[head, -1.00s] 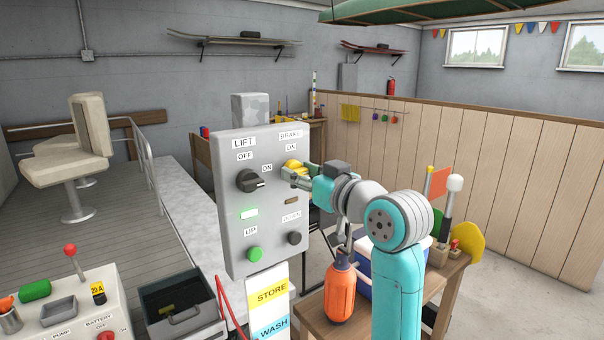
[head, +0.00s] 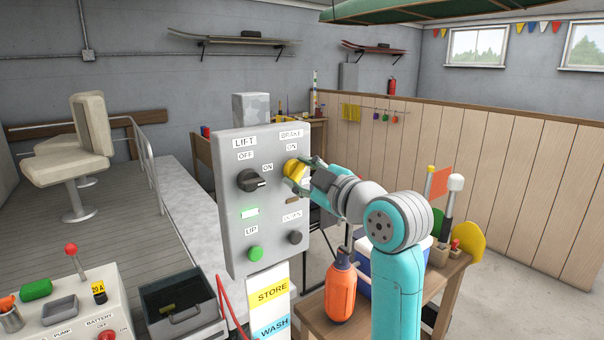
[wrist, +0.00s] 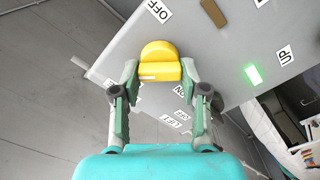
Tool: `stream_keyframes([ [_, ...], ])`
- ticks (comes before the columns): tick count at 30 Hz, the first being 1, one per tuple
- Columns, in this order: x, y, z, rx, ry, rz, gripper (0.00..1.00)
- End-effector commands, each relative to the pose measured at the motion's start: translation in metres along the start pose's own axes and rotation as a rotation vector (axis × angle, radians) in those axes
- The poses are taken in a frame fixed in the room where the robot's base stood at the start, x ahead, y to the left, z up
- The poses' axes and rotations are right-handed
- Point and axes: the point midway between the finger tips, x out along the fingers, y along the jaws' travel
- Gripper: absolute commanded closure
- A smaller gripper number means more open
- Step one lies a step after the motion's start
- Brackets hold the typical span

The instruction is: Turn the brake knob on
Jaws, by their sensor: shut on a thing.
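The yellow brake knob (head: 291,169) sits at the upper right of the grey control panel (head: 229,205), below the BRAKE and ON labels. My gripper (head: 300,175) reaches it from the right and is shut on it. In the wrist view the knob (wrist: 160,58) sits between my fingertips (wrist: 159,72), with a pale mark on its near edge. An OFF label shows above left of it there. The small brown lamp (head: 292,200) below the knob looks unlit.
The black lift knob (head: 251,181), lit green lamp (head: 249,213), green button (head: 255,253) and dark button (head: 295,237) share the panel. An orange jug (head: 341,290) and blue cooler (head: 364,272) stand on a wooden table below my arm.

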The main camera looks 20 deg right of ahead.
Motion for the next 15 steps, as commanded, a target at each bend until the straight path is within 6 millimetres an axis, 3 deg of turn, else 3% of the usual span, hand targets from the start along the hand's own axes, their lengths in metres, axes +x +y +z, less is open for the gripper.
stream_keyframes([
  [15,0.0001,-0.0026,0.0012,-0.471,-0.001,-0.003,0.91],
])
